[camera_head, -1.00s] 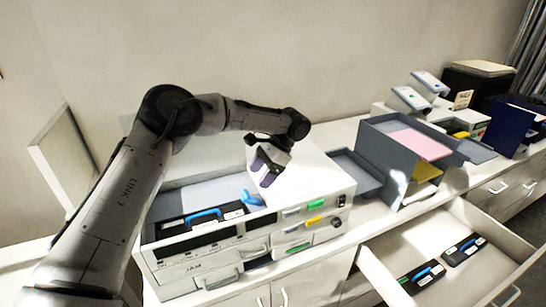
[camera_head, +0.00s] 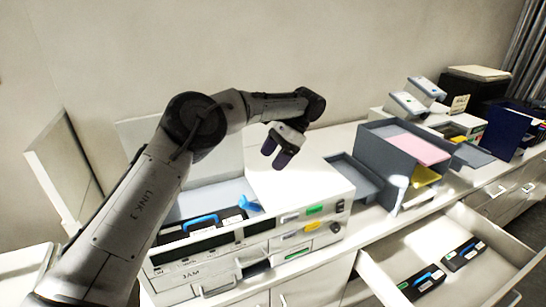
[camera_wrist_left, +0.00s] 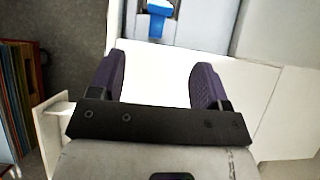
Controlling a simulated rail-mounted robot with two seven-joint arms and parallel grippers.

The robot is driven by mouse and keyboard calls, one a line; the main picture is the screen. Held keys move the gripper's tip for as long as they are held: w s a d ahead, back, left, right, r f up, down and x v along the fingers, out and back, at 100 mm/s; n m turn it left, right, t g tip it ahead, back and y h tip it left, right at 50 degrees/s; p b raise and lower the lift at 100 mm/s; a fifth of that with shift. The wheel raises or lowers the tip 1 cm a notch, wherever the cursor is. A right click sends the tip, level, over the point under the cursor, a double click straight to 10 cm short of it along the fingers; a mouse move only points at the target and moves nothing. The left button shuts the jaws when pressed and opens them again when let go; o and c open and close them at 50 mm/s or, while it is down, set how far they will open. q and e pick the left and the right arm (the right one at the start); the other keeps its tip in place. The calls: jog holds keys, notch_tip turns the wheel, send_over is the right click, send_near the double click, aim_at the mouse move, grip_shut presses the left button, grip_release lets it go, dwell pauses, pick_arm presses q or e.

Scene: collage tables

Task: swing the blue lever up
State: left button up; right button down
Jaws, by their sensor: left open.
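The blue lever (camera_head: 249,203) sits in the open recess of the white machine (camera_head: 300,185), beside the raised white top section. It is small and its exact angle is hard to tell. A blue part, seemingly the lever, shows at the top edge of the left wrist view (camera_wrist_left: 158,8), partly cut off. My left gripper (camera_head: 275,163) is open and empty, with two dark purple fingers. It hangs above the white top section, above and right of the lever, apart from it. In the left wrist view, its fingertips (camera_wrist_left: 160,75) have a bright white surface between them. My right gripper is not visible.
A black cartridge with a blue handle (camera_head: 203,221) lies in the machine's recess. Grey boxes (camera_head: 383,158) stand to the right. An open drawer (camera_head: 400,245) in front holds black cartridges (camera_head: 424,281). A raised white panel (camera_head: 62,175) stands at the left.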

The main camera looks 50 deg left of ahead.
pick_arm(q)
notch_tip(320, 180, up, 17)
jog(key=s+a+t+p, duration=0.2)
jog(key=t+p, duration=0.1)
jog(key=p, duration=0.2)
jog(key=s+a+r+n+t+h+p, duration=0.1)
jog(key=s+a+r+n+p, duration=0.1)
jog(key=s+a+r+p, duration=0.55)
jog(key=s+a+r+h+p, duration=0.1)
jog(key=s+a+r+p, duration=0.3)
jog(key=s, duration=0.5)
jog(key=a+p+x, duration=0.2)
jog(key=x, duration=0.6)
jog(key=m+t, duration=0.2)
jog(key=t, duration=0.5)
send_near(243, 198)
jog(key=shift+h, duration=0.3)
jog(key=b+x, duration=0.1)
jog(key=x, duration=0.2)
jog(key=b+x, duration=0.1)
jog(key=shift+s+a+f+b, duration=0.15)
jog(key=shift+a+f+b, duration=0.05)
jog(key=shift+f+b, duration=0.15)
jog(key=b+x, duration=0.4)
jog(key=b, duration=0.2)
jog(key=shift+r+b, duration=0.1)
jog(key=shift+b, duration=0.25)
jog(key=shift+w+f+b, duration=0.3)
jog(key=shift+b, duration=0.8)
